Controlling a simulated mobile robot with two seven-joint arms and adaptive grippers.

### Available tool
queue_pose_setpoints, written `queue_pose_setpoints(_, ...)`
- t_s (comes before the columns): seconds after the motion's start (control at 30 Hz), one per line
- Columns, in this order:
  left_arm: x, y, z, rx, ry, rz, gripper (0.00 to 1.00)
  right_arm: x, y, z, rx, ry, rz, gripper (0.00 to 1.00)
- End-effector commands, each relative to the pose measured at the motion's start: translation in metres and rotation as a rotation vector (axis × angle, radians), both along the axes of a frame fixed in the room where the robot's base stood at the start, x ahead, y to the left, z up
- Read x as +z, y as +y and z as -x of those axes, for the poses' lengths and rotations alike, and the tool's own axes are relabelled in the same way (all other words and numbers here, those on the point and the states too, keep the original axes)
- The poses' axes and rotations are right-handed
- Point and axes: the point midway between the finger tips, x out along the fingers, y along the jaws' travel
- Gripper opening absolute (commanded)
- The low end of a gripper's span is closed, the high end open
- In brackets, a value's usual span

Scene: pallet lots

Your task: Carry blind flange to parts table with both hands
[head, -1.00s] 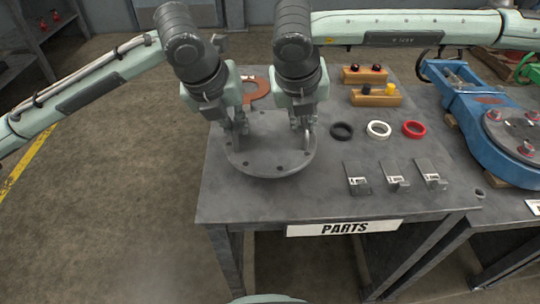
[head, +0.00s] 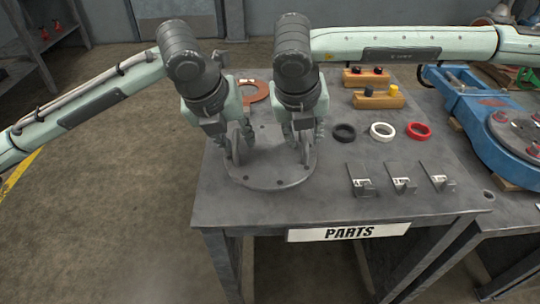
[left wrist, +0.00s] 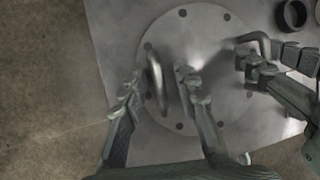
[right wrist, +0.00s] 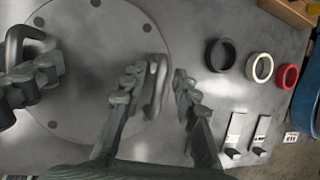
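The blind flange (head: 268,177) is a round grey disc with bolt holes and two upright bar handles. It lies flat on the parts table (head: 330,207), near its left side. My left gripper (left wrist: 158,92) is open, its fingers apart on both sides of the left handle (left wrist: 160,85). My right gripper (right wrist: 152,88) is open around the other handle (right wrist: 158,88), with gaps beside the bar. In the head view my grippers hide much of the handles and the flange's far part.
Black (head: 344,133), white (head: 382,132) and red (head: 419,131) rings lie right of the flange, with metal brackets (head: 364,186) in front. A copper-coloured ring (head: 254,91) and wooden blocks (head: 378,100) are behind. A blue fixture (head: 490,120) stands at the right.

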Motion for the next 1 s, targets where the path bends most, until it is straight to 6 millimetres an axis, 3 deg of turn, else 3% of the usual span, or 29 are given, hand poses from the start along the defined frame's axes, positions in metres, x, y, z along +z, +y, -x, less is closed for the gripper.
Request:
queue_pose_setpoints(0.27,0.014,0.003,0.004,0.000,-0.003,0.001,0.30,0.000,0.000,0.000,0.000,0.000,0.000,0.30)
queue_pose_setpoints(0.7,0.092,0.020,0.037,0.000,-0.003,0.000,0.30,0.000,0.000,0.000,0.000,0.000,0.000,0.30)
queue_pose_setpoints(1.0,0.109,0.024,0.045,0.001,0.001,-0.001,0.30,0.008,0.002,0.003,0.001,-0.001,-0.001,0.30)
